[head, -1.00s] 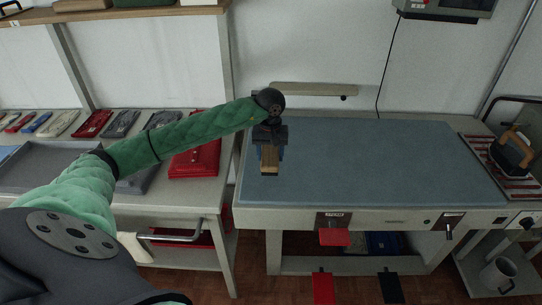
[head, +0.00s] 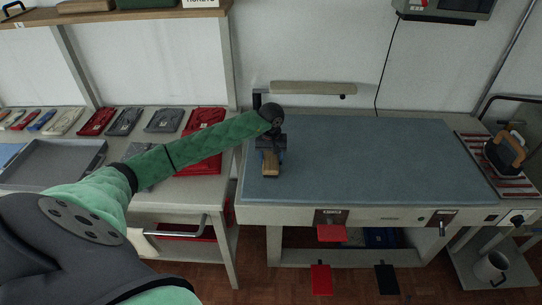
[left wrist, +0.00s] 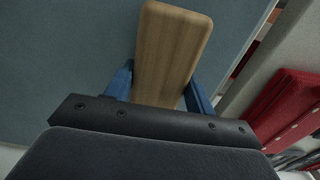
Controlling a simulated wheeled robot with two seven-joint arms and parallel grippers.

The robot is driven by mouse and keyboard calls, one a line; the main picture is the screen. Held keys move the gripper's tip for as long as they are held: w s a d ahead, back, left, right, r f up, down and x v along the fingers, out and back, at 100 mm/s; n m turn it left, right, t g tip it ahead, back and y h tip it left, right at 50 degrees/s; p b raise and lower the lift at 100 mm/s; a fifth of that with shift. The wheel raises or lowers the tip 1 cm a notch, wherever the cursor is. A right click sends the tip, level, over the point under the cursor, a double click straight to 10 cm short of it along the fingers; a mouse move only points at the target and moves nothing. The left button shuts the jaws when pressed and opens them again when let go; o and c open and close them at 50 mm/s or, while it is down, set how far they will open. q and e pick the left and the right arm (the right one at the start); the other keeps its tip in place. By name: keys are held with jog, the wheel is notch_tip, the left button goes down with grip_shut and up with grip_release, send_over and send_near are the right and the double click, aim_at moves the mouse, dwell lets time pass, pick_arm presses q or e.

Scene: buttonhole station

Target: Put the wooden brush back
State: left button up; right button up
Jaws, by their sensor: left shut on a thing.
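The wooden brush (head: 270,163) is held in my left gripper (head: 270,157), above the left part of the blue-grey padded table top. In the left wrist view the brush's flat light-brown wood (left wrist: 170,50) sticks out between the two blue fingers, which are shut on it. The brush's underside is hidden there. A wooden bar (head: 314,88) is fixed on the wall behind the table, with a small dark peg at its right end. My right gripper is not in view.
The padded table (head: 380,160) is mostly clear. An iron (head: 505,153) stands on a striped rest at the right. Folded red garments (head: 203,125) and a grey tray (head: 50,165) lie on the left table. A dark post (head: 257,98) rises at the padded table's back left.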

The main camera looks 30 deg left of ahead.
aim_at(271, 157)
pick_arm(q)
jog(key=shift+f, duration=0.1)
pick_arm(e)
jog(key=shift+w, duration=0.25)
pick_arm(q)
jog(key=o, duration=0.9)
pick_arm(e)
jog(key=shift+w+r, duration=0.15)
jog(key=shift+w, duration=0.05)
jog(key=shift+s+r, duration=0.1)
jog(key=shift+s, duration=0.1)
pick_arm(q)
jog(key=shift+r+b, duration=0.95)
jog(key=shift+r, duration=0.35)
jog(key=shift+r+b, duration=2.15)
jog(key=shift+r, duration=2.65)
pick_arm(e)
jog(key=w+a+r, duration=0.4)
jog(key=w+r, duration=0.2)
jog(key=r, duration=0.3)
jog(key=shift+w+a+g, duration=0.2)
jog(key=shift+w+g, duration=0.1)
